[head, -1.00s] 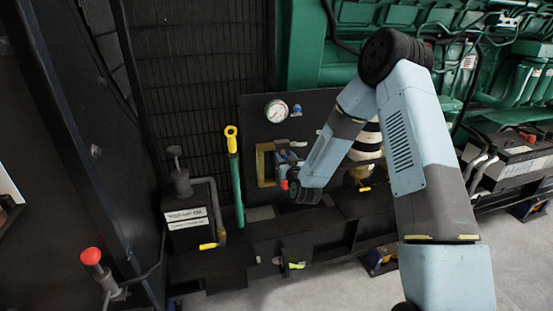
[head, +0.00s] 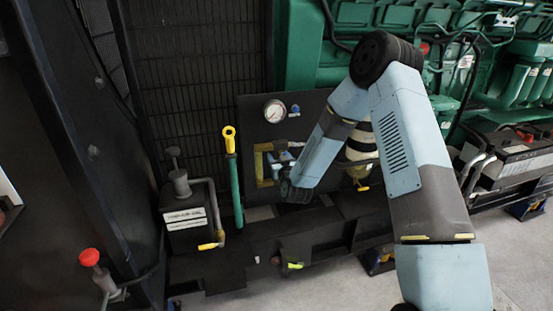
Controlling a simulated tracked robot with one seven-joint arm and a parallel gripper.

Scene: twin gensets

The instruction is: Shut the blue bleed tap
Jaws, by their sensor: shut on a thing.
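My gripper (head: 278,165) is at the yellow frame (head: 260,163) on the dark panel (head: 317,107), below the round gauge. It is shut on a small blue part there, which I take to be the blue bleed tap. The fingers and my wrist hide most of it, and its handle angle cannot be made out. A separate small blue fitting (head: 295,109) sits on the panel to the right of the gauge, apart from my gripper.
The white gauge (head: 275,111) is above my gripper. A green upright lever with a yellow top (head: 230,140) stands left of it. A black box with a grey pipe (head: 186,215) and a red knob (head: 89,257) are further left. A pale-banded cylinder (head: 361,146) stands close behind my forearm.

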